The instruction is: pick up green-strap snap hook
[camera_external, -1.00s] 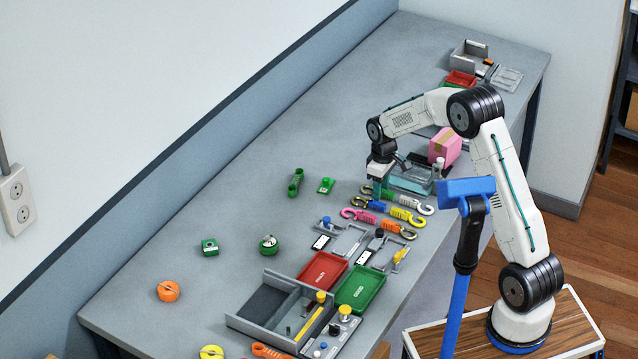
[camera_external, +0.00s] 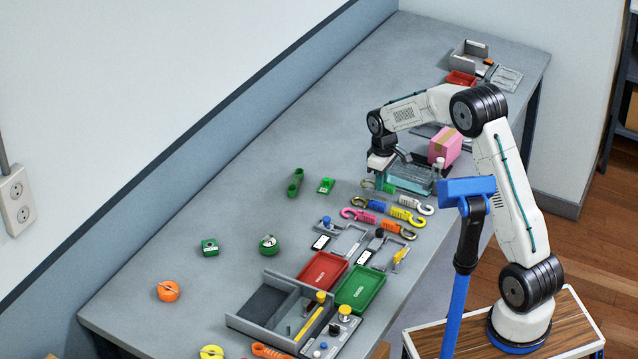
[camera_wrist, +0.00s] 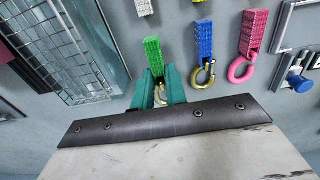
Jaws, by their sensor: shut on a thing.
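The green-strap snap hook (camera_wrist: 153,54) has a ribbed green strap and a brass hook, seen in the wrist view. My gripper (camera_wrist: 158,78) has its teal fingers shut around it near the join of strap and hook, with the brass hook between them. In the external view my gripper (camera_external: 379,178) points down at the row of hooks, and the green-strap hook (camera_external: 388,188) shows beside the fingers, seemingly a little above the bench. The fingers hide its middle.
A blue-strap hook (camera_wrist: 204,42), a pink-strap hook (camera_wrist: 252,35) and a white-strap hook (camera_wrist: 143,7) are close by. A wire-mesh basket (camera_wrist: 60,50) stands at the left in the wrist view. A pink box (camera_external: 445,146) stands behind.

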